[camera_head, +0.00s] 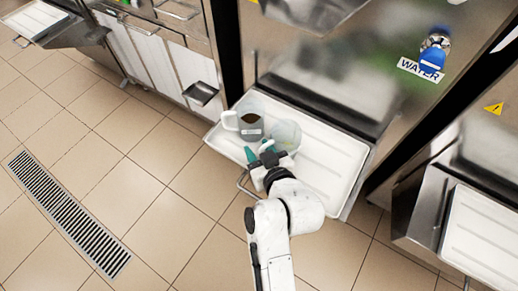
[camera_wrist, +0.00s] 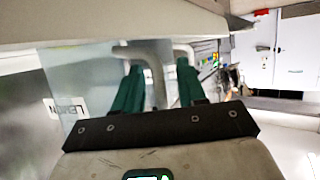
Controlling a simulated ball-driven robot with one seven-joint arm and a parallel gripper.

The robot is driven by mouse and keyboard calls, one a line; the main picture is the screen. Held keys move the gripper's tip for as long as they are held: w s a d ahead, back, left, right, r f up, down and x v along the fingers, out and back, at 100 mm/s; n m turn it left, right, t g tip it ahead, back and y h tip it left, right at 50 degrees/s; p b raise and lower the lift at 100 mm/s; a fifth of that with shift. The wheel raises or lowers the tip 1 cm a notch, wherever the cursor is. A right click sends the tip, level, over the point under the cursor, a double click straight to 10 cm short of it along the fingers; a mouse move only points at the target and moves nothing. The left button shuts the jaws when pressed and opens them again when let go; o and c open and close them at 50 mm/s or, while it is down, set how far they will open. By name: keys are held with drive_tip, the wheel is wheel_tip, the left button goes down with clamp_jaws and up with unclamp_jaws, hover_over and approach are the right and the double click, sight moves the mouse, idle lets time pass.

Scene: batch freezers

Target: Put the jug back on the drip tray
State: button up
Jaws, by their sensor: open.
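A grey translucent jug (camera_head: 251,132) with a loop handle on its left and a pale label stands at the left end of the white drip tray (camera_head: 325,160). My gripper (camera_head: 259,150) is open, with its green fingertips just in front of the jug in the head view. In the wrist view, the two green fingers (camera_wrist: 158,85) are spread apart, with a pale grey bent handle (camera_wrist: 153,68) showing between them. A translucent labelled wall (camera_wrist: 85,85) lies to their left. Whether the fingers touch the handle cannot be told.
A clear round container (camera_head: 287,134) stands right of the jug, close to my gripper. The right part of the tray is bare. A blue-handled tap (camera_head: 432,60) is on the machine behind. Another white tray (camera_head: 482,235) is at right, and a floor drain (camera_head: 65,215) at left.

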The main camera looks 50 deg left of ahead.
drive_tip(key=shift+d+r, duration=0.15)
drive_tip(key=shift+r, duration=0.05)
drive_tip(key=p+v, duration=0.1)
drive_tip(key=v, duration=1)
drive_tip(key=shift+s+d+p, duration=0.2)
drive_tip(key=shift+d+p, duration=0.1)
drive_tip(key=shift+p, duration=0.1)
drive_tip(key=shift+r, duration=0.15)
